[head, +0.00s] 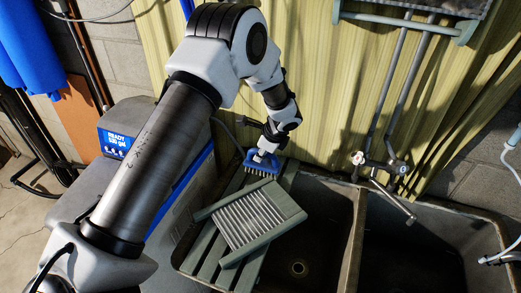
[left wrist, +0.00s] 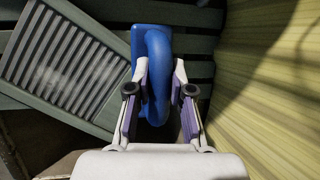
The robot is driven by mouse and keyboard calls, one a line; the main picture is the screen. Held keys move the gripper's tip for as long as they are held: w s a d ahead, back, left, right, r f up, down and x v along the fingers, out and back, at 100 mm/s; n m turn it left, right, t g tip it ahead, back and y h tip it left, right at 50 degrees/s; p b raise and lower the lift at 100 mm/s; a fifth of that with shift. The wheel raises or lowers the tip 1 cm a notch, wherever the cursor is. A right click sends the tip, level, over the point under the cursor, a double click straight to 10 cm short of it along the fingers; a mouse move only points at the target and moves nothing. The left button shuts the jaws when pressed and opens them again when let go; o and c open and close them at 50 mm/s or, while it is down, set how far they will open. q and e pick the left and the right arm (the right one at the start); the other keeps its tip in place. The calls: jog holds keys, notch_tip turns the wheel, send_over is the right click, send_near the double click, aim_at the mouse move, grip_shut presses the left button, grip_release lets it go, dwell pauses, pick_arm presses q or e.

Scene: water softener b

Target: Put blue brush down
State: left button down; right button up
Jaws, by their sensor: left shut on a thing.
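The blue brush (head: 263,160) has a blue top and handle with bristles below. In the head view it is at the back end of the green slatted board, just behind the ribbed washboard (head: 250,218). My left gripper (head: 265,157) is shut on the brush's handle from above. In the left wrist view the blue brush (left wrist: 155,65) is between the two fingers of the left gripper (left wrist: 160,90), with slats beneath it. Whether the bristles touch the slats I cannot tell. My right gripper is not in view.
The green slatted board (head: 207,270) lies across the left side of a double sink (head: 310,245). A tap with pipes (head: 375,170) stands at the back over the sink. A grey box with a blue display (head: 120,140) is at the left. A yellow corrugated wall (head: 310,90) is close behind.

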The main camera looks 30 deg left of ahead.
pick_arm(q)
jog(key=shift+w+a+f+p, duration=0.25)
jog(key=shift+w+f, duration=0.15)
jog(key=shift+f, duration=0.45)
jog(key=shift+w+a+f+p, duration=0.25)
jog(key=shift+w+f, duration=0.2)
jog(key=shift+f, duration=0.4)
jog(key=shift+w+a+f+p, duration=0.2)
jog(key=shift+w+a+f, duration=0.15)
jog(key=shift+f, duration=0.5)
jog(key=c, duration=1)
grip_release()
jog(key=shift+c, duration=0.2)
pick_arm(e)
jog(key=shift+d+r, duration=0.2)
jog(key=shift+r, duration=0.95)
pick_arm(q)
jog(key=shift+r, duration=0.15)
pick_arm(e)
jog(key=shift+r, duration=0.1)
